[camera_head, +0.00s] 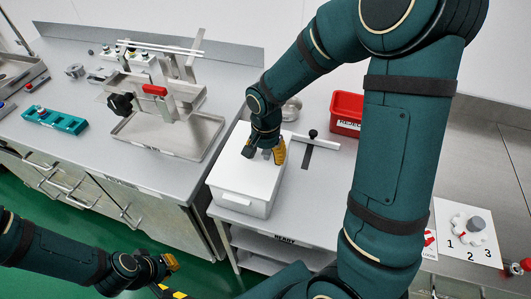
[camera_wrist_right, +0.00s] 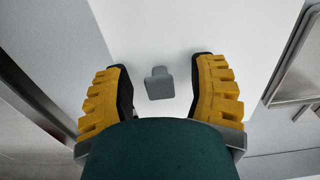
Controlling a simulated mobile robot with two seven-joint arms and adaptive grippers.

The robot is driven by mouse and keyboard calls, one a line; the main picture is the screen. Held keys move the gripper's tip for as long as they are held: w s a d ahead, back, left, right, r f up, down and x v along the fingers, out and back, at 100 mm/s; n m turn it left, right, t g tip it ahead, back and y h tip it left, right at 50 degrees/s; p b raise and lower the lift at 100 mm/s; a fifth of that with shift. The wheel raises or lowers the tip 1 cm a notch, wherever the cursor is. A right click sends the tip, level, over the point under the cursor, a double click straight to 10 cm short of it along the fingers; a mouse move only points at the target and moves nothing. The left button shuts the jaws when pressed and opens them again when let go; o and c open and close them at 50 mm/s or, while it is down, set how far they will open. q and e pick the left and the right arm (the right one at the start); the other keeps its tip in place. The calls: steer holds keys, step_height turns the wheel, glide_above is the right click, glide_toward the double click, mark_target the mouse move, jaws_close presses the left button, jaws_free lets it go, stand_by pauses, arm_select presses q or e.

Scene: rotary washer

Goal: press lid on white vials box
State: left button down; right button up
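The white vials box (camera_head: 240,203) stands on the bench in the middle of the head view. A flat white lid (camera_head: 232,172) lies over its top; I cannot tell whether it is fully seated. A small grey knob (camera_wrist_right: 160,83) on the lid shows in the right wrist view. My right gripper (camera_head: 265,155) points down over the lid, and in the wrist view (camera_wrist_right: 160,72) its yellow fingers are open, one on each side of the knob with gaps. My left gripper (camera_head: 168,267) is low at the left, away from the box; its opening is unclear.
A metal rack (camera_head: 165,115) with a red handle stands on the left bench, near a teal tray (camera_head: 55,120). A red bin (camera_head: 346,110) is behind the box at right. A black-knobbed lever (camera_head: 312,134) is close to the box's right. A numbered card (camera_head: 465,240) lies far right.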

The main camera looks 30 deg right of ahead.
step_height(320, 180, up, 12)
stand_by(0.6)
